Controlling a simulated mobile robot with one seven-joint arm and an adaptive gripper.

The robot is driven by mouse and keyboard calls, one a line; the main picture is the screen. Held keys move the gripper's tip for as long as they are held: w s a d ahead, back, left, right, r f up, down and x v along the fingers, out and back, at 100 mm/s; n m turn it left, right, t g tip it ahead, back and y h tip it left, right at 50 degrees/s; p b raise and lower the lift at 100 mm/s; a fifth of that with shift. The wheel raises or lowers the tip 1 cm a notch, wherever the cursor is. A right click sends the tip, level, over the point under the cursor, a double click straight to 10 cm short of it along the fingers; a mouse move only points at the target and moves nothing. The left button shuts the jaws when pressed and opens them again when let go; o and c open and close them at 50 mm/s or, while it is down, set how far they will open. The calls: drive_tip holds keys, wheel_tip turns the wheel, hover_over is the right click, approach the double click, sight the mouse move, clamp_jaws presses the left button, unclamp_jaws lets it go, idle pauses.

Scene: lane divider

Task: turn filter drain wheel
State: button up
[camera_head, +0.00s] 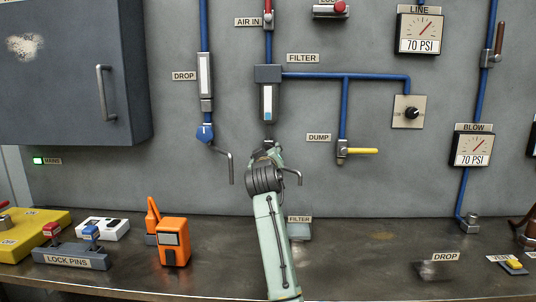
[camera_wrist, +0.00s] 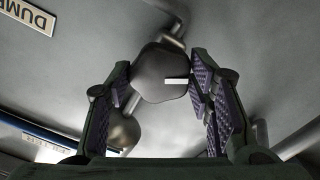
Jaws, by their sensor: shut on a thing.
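The filter (camera_head: 268,92) is a grey-capped unit with a blue window on the wall, under the FILTER label (camera_head: 303,58). My gripper (camera_head: 269,146) reaches up to just below it, and my wrist hides the drain wheel in the head view. In the wrist view a dark, rounded drain wheel (camera_wrist: 155,68) with a short white mark sits between the two purple-padded fingers of my gripper (camera_wrist: 160,78). The fingers are shut on the wheel from both sides. The white mark points to the right, towards the right finger.
The yellow DUMP handle (camera_head: 362,151) is farther right. An orange device (camera_head: 172,242) and a LOCK PINS block (camera_head: 70,257) stand on the bench.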

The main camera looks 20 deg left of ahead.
idle(0.4)
drive_tip(key=o, duration=1.2)
drive_tip(key=shift+s, duration=0.15)
drive_tip(key=v, duration=1.1)
drive_tip(key=shift+s+d, duration=0.15)
drive_tip(key=shift+s, duration=0.2)
